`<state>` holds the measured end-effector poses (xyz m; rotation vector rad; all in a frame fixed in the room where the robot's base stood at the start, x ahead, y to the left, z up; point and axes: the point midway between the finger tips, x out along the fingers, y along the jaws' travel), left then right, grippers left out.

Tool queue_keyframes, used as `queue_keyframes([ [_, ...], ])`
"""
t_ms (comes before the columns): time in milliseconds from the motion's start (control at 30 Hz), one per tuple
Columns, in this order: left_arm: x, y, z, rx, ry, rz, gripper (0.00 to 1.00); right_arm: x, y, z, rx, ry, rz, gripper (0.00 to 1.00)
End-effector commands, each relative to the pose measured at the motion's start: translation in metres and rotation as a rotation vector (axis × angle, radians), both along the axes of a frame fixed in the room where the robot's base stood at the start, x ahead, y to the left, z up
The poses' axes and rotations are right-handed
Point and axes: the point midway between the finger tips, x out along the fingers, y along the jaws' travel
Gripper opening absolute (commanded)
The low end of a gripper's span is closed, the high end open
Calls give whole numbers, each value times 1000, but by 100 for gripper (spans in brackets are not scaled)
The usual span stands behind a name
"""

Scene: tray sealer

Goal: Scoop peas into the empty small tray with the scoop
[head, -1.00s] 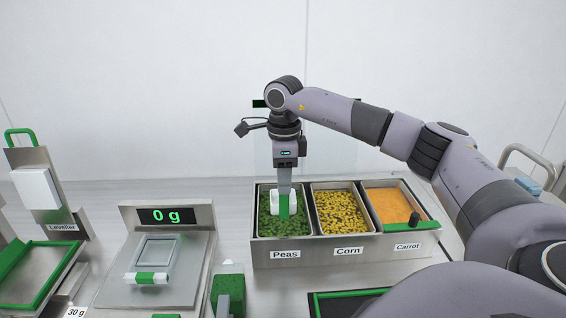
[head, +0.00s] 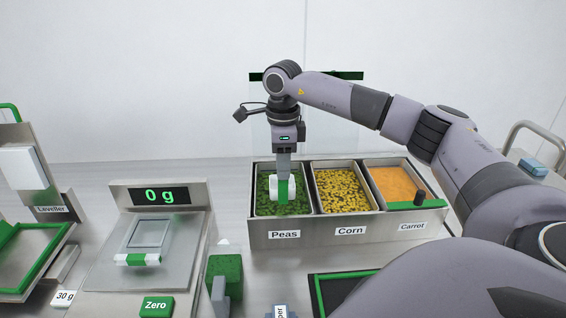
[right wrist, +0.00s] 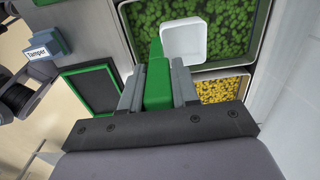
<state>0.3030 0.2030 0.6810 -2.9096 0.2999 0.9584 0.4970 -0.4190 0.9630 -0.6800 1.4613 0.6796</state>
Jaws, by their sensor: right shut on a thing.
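My right gripper (head: 284,176) points down over the peas bin and is shut on the green handle of the scoop. The white scoop bowl (head: 273,189) is at the peas (head: 286,206); I cannot tell whether it touches them. In the right wrist view the green handle (right wrist: 158,85) lies between the fingers, and the white bowl (right wrist: 184,42) looks empty over the peas (right wrist: 225,20). The small clear tray (head: 152,233) sits on the scale (head: 188,255), which reads 0 g, and looks empty. My left gripper is not in view.
Corn (head: 345,191) and carrot (head: 396,184) bins stand right of the peas. A green block (head: 226,268) stands between the scale and the bins. The leveller (head: 30,170) is at far left. A green-edged dark mat (head: 340,289) lies in front of the bins.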

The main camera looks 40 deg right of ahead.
Motion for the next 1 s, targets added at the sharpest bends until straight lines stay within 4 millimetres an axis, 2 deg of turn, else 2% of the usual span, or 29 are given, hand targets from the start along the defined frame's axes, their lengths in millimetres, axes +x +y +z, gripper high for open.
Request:
queue_keyframes([
  [33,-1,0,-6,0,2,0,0,0,0,-8,0,0,0,0],
  [300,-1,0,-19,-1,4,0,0,0,0,-35,0,1,0,0],
  [633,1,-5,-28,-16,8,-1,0,0,0,-68,0,1,0,0],
  [800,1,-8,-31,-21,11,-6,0,1,0,-77,-1,-1,0,0],
  [1000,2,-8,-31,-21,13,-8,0,1,0,-78,-1,-1,0,0],
])
